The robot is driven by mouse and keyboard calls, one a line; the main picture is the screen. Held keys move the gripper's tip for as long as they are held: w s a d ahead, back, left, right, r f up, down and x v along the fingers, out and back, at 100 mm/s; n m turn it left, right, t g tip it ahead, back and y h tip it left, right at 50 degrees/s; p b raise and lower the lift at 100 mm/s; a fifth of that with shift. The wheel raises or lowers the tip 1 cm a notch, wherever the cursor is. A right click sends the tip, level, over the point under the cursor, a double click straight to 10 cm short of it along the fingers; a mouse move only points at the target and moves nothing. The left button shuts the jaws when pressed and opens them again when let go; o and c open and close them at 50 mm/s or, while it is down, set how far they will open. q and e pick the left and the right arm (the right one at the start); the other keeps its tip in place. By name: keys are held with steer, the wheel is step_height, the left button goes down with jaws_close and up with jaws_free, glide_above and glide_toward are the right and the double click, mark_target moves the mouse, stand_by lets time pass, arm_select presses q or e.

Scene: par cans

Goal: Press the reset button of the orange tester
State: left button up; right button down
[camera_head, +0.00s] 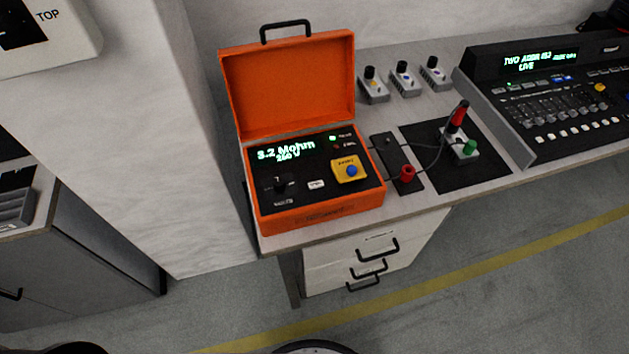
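The orange tester (318,216) stands with its lid (288,85) open at the left end of the workbench. Its black panel has a lit green display (285,150) reading about 3.2 Mohm and 250 V. A yellow block with a blue round button (351,170) sits at the panel's right. A small white button (316,184) lies left of it, its label too small to read. A black knob (280,185) is at the lower left. Neither of my grippers shows in the head view.
Right of the tester are a black strip with a red plug (407,174) and a black mat (488,172) holding a switch box with a red-and-black probe (457,117). Several small boxes stand behind. A lighting console (550,90) fills the right. Drawers (370,255) are below; the floor in front is clear.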

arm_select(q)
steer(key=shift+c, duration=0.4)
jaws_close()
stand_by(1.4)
